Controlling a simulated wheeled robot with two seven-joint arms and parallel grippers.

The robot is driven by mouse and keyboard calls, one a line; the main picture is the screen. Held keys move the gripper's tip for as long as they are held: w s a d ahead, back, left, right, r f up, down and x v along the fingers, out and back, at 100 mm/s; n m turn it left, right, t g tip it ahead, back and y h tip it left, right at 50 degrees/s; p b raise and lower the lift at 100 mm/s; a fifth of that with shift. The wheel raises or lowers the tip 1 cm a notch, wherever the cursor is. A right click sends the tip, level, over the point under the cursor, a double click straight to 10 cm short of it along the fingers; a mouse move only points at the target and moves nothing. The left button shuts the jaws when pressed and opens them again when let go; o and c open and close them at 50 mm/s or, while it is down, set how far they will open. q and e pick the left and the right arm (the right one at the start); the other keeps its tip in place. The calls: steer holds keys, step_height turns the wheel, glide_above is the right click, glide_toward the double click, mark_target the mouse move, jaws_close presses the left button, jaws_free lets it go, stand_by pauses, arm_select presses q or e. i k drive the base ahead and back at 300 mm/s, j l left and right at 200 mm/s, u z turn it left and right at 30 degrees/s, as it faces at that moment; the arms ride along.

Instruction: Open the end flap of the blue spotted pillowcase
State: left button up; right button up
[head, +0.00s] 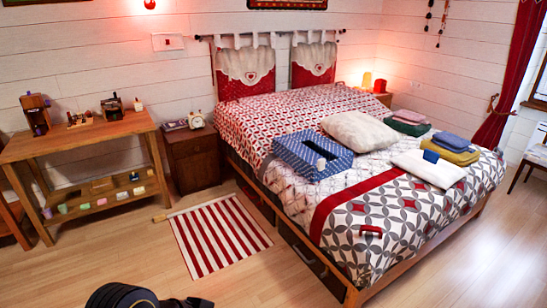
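The blue spotted pillowcase (293,152) lies on the bed, left of the middle, close to the bed's left edge. It is blue with small white dots and looks box-like. Neither of my grippers shows; only dark parts of my own body show at the bottom edge.
The bed (395,225) also holds green folded cloths (408,122), purple and yellow folded cloths (450,150), a white folded cloth (425,170) and a small red item (371,230). A striped rug (218,235) lies left of it. The wooden floor (460,265) in front is clear.

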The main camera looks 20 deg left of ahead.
mark_target(335, 165)
steer(key=i+u, duration=0.1)
steer(key=u, duration=0.75)
steer(key=i+l+u, duration=0.4)
steer(key=i, duration=0.3)
steer(key=i+l+u, duration=0.4)
steer(key=i, duration=0.25)
steer(key=i+l, duration=0.8)
steer(key=l, duration=0.15)
